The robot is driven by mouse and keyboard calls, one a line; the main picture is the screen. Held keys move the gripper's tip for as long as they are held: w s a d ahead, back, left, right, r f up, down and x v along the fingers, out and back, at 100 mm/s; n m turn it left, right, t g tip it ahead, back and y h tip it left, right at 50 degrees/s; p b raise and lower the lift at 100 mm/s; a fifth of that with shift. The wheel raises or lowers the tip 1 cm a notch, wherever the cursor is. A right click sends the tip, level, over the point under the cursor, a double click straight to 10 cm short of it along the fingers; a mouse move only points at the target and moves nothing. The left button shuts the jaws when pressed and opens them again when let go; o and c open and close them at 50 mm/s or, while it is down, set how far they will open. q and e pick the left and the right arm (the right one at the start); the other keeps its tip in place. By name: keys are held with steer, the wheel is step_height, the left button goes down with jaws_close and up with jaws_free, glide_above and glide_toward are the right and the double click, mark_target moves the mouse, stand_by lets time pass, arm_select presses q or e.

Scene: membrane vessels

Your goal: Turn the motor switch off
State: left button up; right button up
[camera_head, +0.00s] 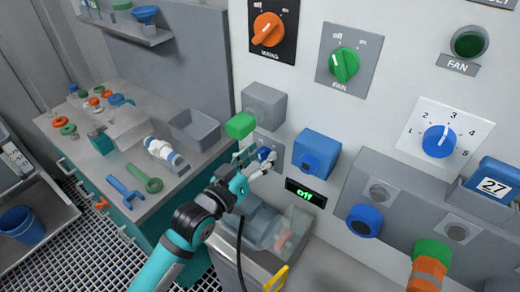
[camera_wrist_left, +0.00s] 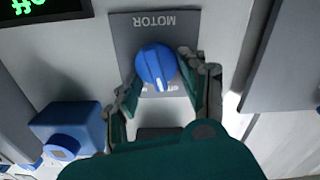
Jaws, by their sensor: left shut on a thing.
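The motor switch is a round blue knob on a grey plate labelled MOTOR. The knob (camera_wrist_left: 156,66) shows upside down in the left wrist view. In the head view the knob (camera_head: 265,154) is partly hidden by my left gripper (camera_head: 259,163). My left gripper (camera_wrist_left: 161,82) has one finger on each side of the knob and is shut on it. The plate's position marks are mostly covered by the knob and fingers. My right gripper is not in view.
A blue box (camera_head: 316,153) juts from the wall right of the switch, and a grey box (camera_head: 264,105) with a green block (camera_head: 240,125) is above. The mains (camera_head: 269,29) and fan (camera_head: 344,65) switches are higher. A clear-sided vessel (camera_head: 275,232) is below.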

arm_select(q)
steer(key=shift+w+a+n+p, duration=0.1)
steer(key=shift+n+p, duration=0.6)
steer(key=shift+n, duration=0.9)
steer(key=o, duration=1.1)
steer(key=v, duration=1.2)
